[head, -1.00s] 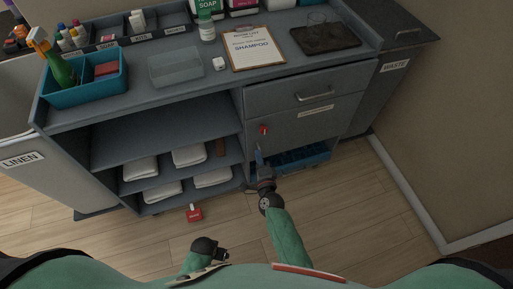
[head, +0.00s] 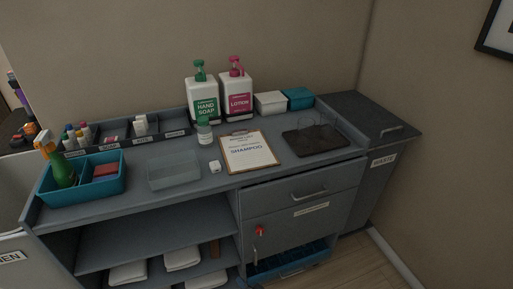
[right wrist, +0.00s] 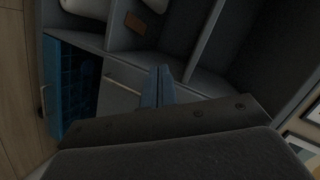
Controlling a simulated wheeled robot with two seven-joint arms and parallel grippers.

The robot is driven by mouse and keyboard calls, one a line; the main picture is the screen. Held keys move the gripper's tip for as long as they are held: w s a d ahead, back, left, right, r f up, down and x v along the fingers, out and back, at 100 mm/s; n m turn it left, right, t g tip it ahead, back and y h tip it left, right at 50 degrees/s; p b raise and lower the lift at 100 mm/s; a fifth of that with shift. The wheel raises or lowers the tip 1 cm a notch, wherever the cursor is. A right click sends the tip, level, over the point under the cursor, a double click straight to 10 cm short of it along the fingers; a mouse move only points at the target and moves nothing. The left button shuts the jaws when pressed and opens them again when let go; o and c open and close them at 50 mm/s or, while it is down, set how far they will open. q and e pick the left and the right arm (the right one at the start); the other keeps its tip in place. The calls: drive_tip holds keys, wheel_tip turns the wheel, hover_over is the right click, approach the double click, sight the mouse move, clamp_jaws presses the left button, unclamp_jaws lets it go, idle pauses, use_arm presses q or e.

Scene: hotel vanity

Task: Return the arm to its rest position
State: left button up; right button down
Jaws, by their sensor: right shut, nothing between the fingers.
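My right gripper (head: 254,256) shows only by its bluish fingertips, low in the head view, in front of the cabinet just below a small red fitting (head: 260,231) on the lower cabinet front (head: 295,228). In the right wrist view its two fingers (right wrist: 157,84) lie together, shut with nothing between them. Whether the fingertips touch the cabinet cannot be told. My left gripper is out of view, and most of my right arm is below the head view.
The counter holds a teal caddy (head: 101,190), a clear tray (head: 173,171), a clipboard (head: 250,151), soap (head: 204,106) and lotion (head: 238,101) bottles, and a dark tray (head: 315,141). A blue bin (head: 290,264) sits below the cabinet front. Towels (head: 182,258) lie on open shelves.

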drive_tip(key=s+d+f+n+g+h, duration=0.3)
drive_tip(key=s+d+f+n+g, duration=0.45)
drive_tip(key=f, duration=0.45)
drive_tip(key=s+d+f+g+h, duration=0.1)
drive_tip(key=s+d+f+h, duration=0.1)
drive_tip(key=s+d+f, duration=0.2)
drive_tip(key=s+d+f+g+h, duration=0.2)
drive_tip(key=s+d+f, duration=0.3)
drive_tip(key=s+d, duration=0.6)
drive_tip(key=shift+s+f, duration=0.2)
drive_tip(key=shift+s, duration=1.2)
